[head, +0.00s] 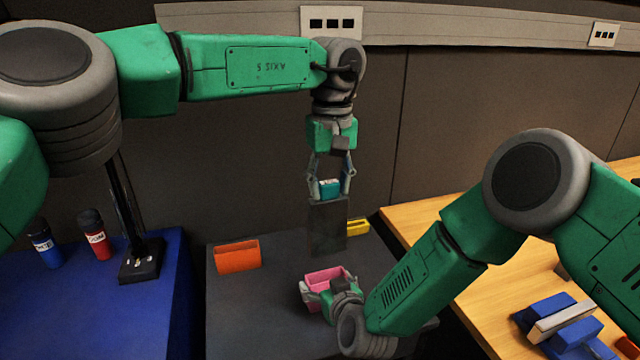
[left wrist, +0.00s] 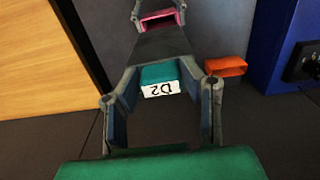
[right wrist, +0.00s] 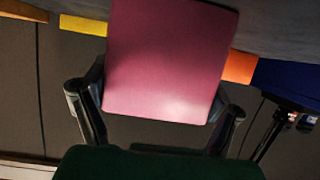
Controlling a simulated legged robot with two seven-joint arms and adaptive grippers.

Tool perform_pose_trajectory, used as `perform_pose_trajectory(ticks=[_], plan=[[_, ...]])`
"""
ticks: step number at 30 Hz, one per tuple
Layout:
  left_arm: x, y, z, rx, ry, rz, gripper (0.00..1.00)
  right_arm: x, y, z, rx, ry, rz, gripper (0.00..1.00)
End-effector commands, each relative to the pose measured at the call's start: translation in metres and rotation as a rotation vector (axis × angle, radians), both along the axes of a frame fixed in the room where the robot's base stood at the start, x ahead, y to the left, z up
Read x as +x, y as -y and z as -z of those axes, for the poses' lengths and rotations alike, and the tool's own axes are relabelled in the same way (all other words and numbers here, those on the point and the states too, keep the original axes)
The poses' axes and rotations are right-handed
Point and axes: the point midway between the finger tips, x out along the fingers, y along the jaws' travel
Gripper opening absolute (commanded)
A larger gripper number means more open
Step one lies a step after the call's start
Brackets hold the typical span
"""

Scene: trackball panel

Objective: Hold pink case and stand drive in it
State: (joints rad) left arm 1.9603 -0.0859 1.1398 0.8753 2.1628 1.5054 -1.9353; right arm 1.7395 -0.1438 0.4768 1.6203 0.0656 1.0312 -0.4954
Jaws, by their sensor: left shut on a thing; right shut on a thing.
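The drive is a dark grey slab (head: 328,230) with a teal end (head: 329,188). My left gripper (head: 331,190) is shut on the teal end and holds the drive upright, dark end down. In the left wrist view the teal end (left wrist: 160,73) bears a white label reading D2. The pink case (head: 326,275) stands on the dark table below, its open top facing up. My right gripper (head: 326,290) is shut on it from the near side; it fills the middle of the right wrist view (right wrist: 168,60). The drive's lower end appears above the case, apart from it.
An orange case (head: 237,256) is left of the pink case and a yellow case (head: 357,227) behind it, on the dark table (head: 240,320). A blue table with two bottles is at left. A wooden table (head: 420,220) with blue and white items is at right.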

Motion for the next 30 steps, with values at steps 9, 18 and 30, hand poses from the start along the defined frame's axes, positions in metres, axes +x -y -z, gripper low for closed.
perform_pose_trajectory(ticks=[9, 18, 30], plan=[[-0.001, 0.0, -0.002, -0.012, -0.003, -0.001, 0.05, 0.0, 0.0, 0.0, 0.0, 0.0, 0.0, 0.52], [-0.001, 0.0, 0.018, -0.008, -0.004, -0.002, 0.05, 0.0, 0.0, 0.0, 0.0, 0.0, 0.0, 0.52], [-0.002, 0.0, 0.053, -0.008, -0.002, -0.002, 0.05, 0.0, 0.0, 0.0, 0.0, 0.001, 0.0, 0.52]])
